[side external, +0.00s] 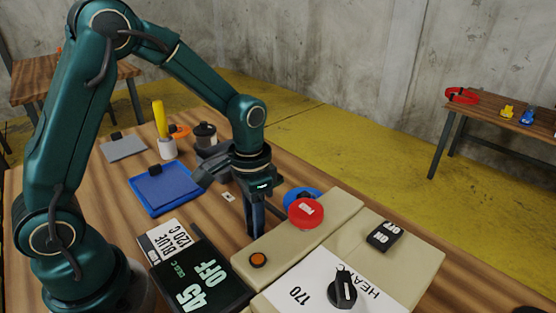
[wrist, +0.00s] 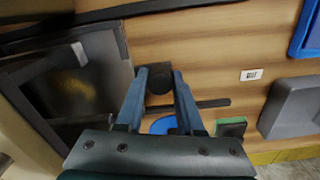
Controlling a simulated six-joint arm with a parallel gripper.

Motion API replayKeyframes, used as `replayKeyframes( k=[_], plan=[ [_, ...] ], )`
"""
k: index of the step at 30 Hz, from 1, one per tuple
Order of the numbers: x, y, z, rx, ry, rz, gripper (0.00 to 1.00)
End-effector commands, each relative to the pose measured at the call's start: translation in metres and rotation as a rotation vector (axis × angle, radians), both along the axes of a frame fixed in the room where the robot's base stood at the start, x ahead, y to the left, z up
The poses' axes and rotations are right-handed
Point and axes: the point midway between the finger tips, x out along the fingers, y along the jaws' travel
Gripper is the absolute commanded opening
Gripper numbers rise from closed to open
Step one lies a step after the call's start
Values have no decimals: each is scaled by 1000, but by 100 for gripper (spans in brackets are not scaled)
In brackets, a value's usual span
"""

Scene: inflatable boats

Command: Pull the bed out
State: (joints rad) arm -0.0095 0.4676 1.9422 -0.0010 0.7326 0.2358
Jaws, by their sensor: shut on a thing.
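A dark, grey-framed plate (wrist: 75,88), which looks like the bed, lies left of the fingers. In the side view, my gripper (side external: 254,232) is low beside the beige press (side external: 345,210). The press hides most of the bed there, and the fingertips' contact is unclear.
A black display reading "45 OFF" (side external: 200,279) stands close in front of the gripper. A blue tray (side external: 166,189) and grey piece (side external: 215,168) lie farther back.

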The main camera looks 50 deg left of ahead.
Motion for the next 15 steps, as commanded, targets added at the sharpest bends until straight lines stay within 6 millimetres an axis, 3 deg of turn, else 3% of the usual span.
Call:
replayKeyframes(
  k=[15],
  plan=[
    [1, 113, 2, 2, -5, 10, 0]
  ],
)
